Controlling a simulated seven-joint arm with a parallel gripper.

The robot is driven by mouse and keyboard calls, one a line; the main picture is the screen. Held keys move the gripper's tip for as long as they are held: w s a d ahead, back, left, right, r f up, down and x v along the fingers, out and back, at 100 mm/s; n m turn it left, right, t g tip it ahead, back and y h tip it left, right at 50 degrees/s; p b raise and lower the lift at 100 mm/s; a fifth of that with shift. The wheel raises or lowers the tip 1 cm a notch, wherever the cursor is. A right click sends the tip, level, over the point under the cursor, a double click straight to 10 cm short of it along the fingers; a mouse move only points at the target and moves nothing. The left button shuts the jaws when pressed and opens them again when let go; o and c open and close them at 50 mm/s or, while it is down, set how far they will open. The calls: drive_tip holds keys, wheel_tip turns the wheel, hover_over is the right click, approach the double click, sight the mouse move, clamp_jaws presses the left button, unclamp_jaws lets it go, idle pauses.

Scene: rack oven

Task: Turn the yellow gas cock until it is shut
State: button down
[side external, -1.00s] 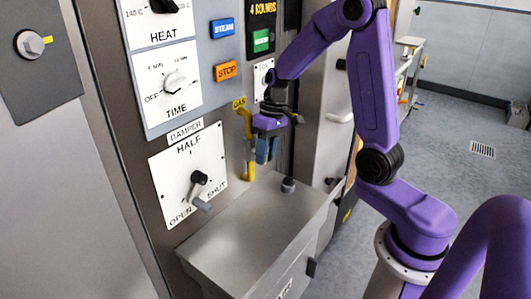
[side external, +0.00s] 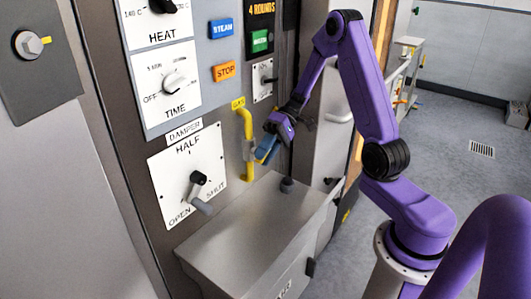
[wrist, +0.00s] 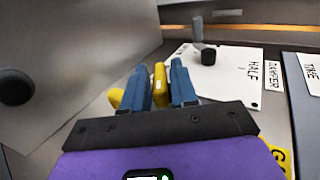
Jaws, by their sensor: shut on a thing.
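The yellow gas pipe (side external: 249,128) runs down the steel oven front under a GAS label (side external: 238,103), with a grey valve body partway down. In the wrist view the yellow cock lever (wrist: 160,84) stands between the two blue fingers of my gripper (wrist: 162,75), which are shut on it. More of the yellow pipe (wrist: 116,97) shows left of the fingers. In the side view my gripper (side external: 266,150) is just right of the pipe, its blue fingers tilted down and to the left. The lever is mostly hidden there by the fingers.
The damper panel (side external: 214,162), with its projecting black and grey handle, is left of the pipe. A steel box (side external: 240,225) juts out below, with a dark knob (side external: 287,185) near its back. A door handle (side external: 339,117) is at the right.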

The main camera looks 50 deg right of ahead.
drive_tip(key=shift+w, duration=0.2)
idle(0.4)
drive_tip(key=c, duration=1.1)
unclamp_jaws()
drive_tip(key=shift+s, duration=0.1)
drive_tip(key=shift+d+y, duration=0.1)
drive_tip(key=shift+y, duration=0.2)
drive_tip(key=shift+d+r, duration=0.15)
drive_tip(key=shift+d, duration=0.1)
drive_tip(key=r, duration=0.2)
drive_tip(key=d+r, duration=0.1)
drive_tip(key=r, duration=0.2)
drive_tip(key=d+r, duration=0.1)
drive_tip(key=r, duration=0.2)
